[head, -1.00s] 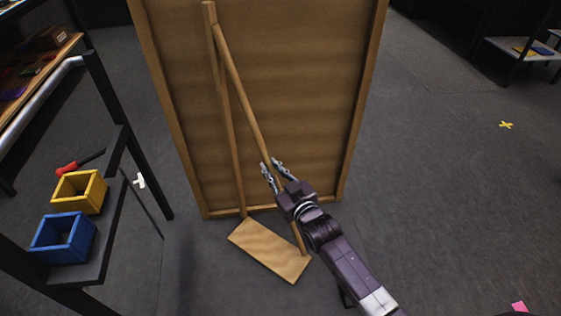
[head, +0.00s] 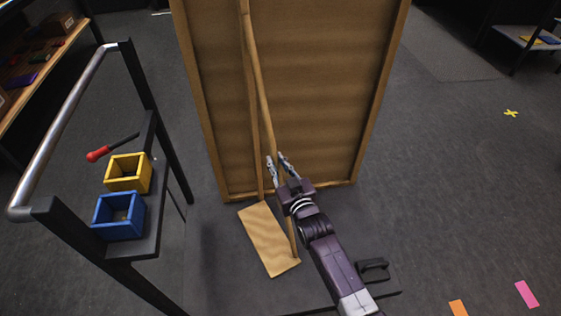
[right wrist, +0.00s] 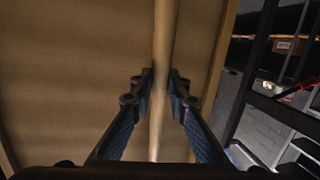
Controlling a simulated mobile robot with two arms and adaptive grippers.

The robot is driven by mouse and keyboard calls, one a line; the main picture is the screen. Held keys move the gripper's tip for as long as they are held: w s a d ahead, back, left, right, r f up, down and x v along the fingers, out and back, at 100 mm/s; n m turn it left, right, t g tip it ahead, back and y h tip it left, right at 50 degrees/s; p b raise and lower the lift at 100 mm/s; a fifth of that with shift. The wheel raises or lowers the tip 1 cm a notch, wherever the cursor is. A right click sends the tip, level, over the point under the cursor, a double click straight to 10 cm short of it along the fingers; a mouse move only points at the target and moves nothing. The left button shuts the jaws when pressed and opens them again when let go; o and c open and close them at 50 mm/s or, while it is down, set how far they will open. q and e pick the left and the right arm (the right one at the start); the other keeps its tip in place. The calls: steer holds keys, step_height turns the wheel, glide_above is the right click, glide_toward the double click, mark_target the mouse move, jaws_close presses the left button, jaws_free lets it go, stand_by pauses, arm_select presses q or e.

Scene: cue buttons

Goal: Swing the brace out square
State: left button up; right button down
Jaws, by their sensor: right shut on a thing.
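The brace (head: 264,92) is a wooden frame on the back of a tall wooden panel (head: 320,90). An upright runs along the panel, a slanted rod leans out from its top, and a flat foot board (head: 266,242) joins them at the bottom. The foot board points out from the panel, slanting toward the lower right. My right gripper (head: 277,158) is shut on the slanted rod at its lower-middle part. In the right wrist view, the rod (right wrist: 163,35) runs between both fingers (right wrist: 160,76). My left gripper is out of view.
A black trolley at the left carries a yellow box (head: 128,174), a blue box (head: 118,215) and a red-handled tool (head: 98,154). A dark handled object (head: 373,268) sits right of my right arm. Open grey floor lies at the right, with a yellow cross mark (head: 511,113).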

steer(key=shift+w+a+r, duration=0.1)
steer(key=shift+a+r, duration=0.1)
stand_by(0.3)
steer(key=c, duration=2.1)
jaws_free()
steer(key=shift+w+a+f, duration=0.1)
steer(key=shift+w+f, duration=0.1)
steer(key=shift+f, duration=0.05)
steer(key=shift+s+d, duration=0.3)
steer(key=shift+s, duration=0.15)
steer(key=v, duration=1.1)
steer(key=shift+s+a+r, duration=0.1)
steer(key=shift+a+r, duration=0.05)
steer(key=shift+r, duration=0.05)
